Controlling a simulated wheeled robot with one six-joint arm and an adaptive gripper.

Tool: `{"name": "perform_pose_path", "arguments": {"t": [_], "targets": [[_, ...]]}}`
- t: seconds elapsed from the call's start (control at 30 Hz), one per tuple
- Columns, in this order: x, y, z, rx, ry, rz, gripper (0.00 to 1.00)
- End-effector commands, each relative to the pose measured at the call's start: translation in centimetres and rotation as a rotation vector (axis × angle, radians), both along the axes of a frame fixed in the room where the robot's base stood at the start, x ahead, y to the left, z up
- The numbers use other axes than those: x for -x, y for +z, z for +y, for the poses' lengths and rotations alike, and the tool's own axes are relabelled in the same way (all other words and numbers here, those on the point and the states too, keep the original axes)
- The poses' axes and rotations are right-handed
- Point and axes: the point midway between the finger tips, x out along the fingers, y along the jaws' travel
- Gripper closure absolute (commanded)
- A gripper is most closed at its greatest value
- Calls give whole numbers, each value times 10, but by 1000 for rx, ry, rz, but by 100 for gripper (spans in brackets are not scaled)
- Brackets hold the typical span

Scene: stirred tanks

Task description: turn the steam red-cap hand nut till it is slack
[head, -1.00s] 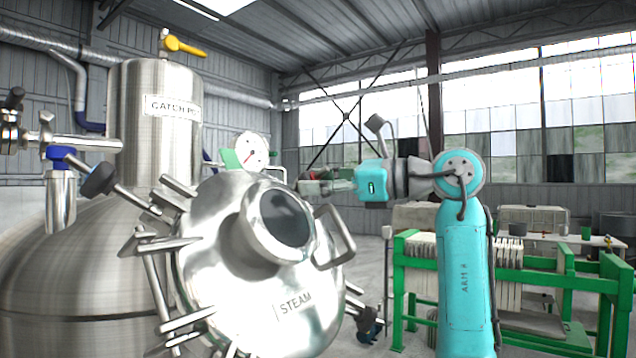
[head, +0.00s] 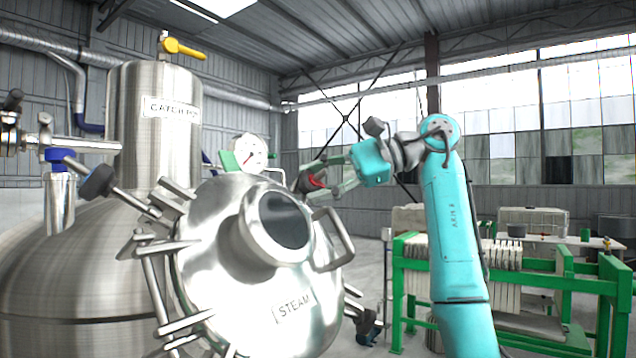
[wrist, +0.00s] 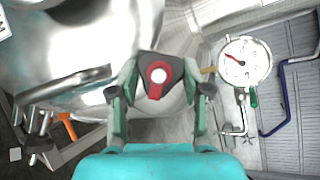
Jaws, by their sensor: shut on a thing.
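The red-cap hand nut (wrist: 158,76) is dark and three-lobed with a red face and a pale centre. In the wrist view it sits between the two green fingers of my gripper (wrist: 160,95), which is shut on it. In the head view my gripper (head: 325,180) reaches from the right to the upper right edge of the round steel lid marked STEAM (head: 240,310). There the red of the nut (head: 316,183) shows between the fingers. The stud under the nut is hidden.
A pressure gauge (head: 250,153) stands behind the lid; it is also in the wrist view (wrist: 243,60). The lid's loop handle (head: 343,245) sticks out below my gripper. Several steel clamp bolts line the lid's left edge. A green filter-press frame (head: 500,270) stands at right.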

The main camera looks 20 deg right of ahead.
Motion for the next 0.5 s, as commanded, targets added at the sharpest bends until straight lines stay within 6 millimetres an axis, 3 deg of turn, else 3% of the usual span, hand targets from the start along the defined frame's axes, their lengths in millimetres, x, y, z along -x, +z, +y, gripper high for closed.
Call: {"name": "perform_pose_path", "arguments": {"t": [0.5], "targets": [[-1, 0, 0, 79, 60, -54, 87]]}}
